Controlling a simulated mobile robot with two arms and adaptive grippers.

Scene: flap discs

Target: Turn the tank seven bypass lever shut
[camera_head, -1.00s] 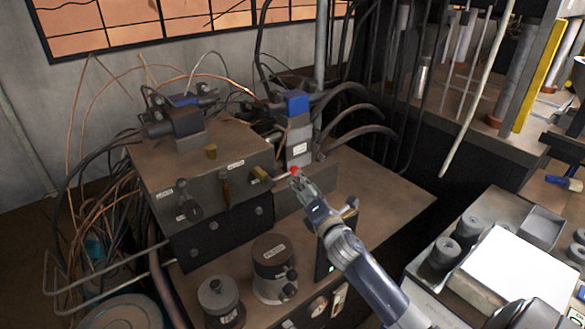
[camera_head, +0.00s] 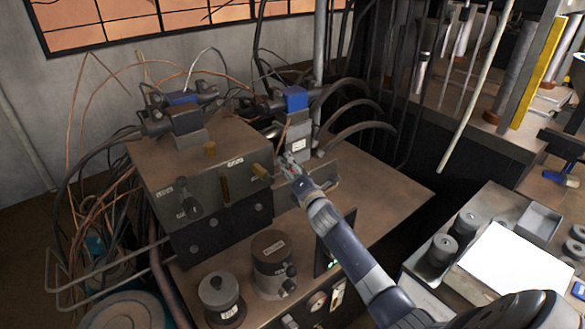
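A grey-brown control box (camera_head: 190,160) stands on the bench at the left. Its front carries a dark lever (camera_head: 188,205), a brown upright lever (camera_head: 226,188) and a brass-coloured knob (camera_head: 261,171). Their labels are too small to read, so I cannot tell which part is the tank seven bypass lever. My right gripper (camera_head: 287,164) is at the box's right end, in front of a grey valve block (camera_head: 298,140) with a blue top. It covers the spot where a red-tipped lever showed earlier. Whether it touches or grips that lever is unclear. My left gripper is out of view.
Two dark cylindrical pots (camera_head: 271,262) (camera_head: 221,297) stand at the bench front. Black hoses (camera_head: 355,130) rise behind the valve block, and loose wires hang at the left. The bench top (camera_head: 385,185) right of my arm is clear. A tray with grey cylinders (camera_head: 443,248) is at the right.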

